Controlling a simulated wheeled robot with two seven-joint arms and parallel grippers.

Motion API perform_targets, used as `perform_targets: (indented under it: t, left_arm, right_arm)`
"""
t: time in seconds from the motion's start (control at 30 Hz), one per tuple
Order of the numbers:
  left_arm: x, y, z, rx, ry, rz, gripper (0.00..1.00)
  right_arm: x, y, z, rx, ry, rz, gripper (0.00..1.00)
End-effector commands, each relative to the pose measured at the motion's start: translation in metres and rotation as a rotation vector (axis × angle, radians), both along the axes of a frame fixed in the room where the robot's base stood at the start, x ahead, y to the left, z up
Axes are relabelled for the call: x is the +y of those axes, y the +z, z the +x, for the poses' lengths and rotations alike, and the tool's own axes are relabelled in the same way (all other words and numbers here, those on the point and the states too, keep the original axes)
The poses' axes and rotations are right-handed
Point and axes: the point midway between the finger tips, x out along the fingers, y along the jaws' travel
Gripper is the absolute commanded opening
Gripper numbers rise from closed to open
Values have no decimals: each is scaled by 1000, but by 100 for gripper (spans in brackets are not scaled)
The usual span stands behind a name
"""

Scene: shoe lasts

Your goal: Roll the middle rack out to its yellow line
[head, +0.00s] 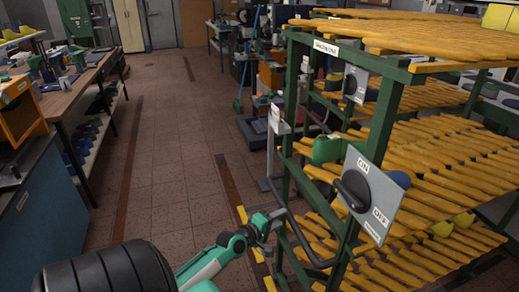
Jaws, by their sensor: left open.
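A tall green-framed rack (378,115) fills the right side of the head view, with shelves of yellow-orange slats. A dark bent bar (300,243) sticks out from its near left side. I cannot tell whether this is the middle rack. A broken yellow line (258,254) runs on the floor at the rack's left, partly hidden by my arm. My left gripper (276,220) is open, with its fingers close to the dark bar at the rack's corner. I cannot tell whether they touch it. My right gripper is not in view.
A grey ON/OFF switch panel (374,205) juts from the rack's near end. A wooden-topped bench (75,98) and a blue cabinet (50,225) stand at left. The tiled aisle (165,150) between is clear.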

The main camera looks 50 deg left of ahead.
Motion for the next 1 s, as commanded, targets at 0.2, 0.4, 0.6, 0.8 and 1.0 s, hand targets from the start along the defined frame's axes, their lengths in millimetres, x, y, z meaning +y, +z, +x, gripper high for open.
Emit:
perform_targets:
  t: [0.2, 0.4, 0.6, 0.8, 1.0]
  left_arm:
    - [0, 5, -40, 3, -1, 0, 43]
    - [0, 10, -69, 3, -1, 1, 43]
    - [0, 14, -87, 3, 0, 0, 43]
    - [0, 16, -92, 1, 0, 0, 43]
    - [0, 16, -92, 1, 1, 0, 43]
  right_arm:
    - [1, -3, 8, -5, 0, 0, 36]
    - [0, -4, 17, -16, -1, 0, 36]
    - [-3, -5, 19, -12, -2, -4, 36]
    - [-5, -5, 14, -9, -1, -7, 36]
    - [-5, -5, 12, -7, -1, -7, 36]
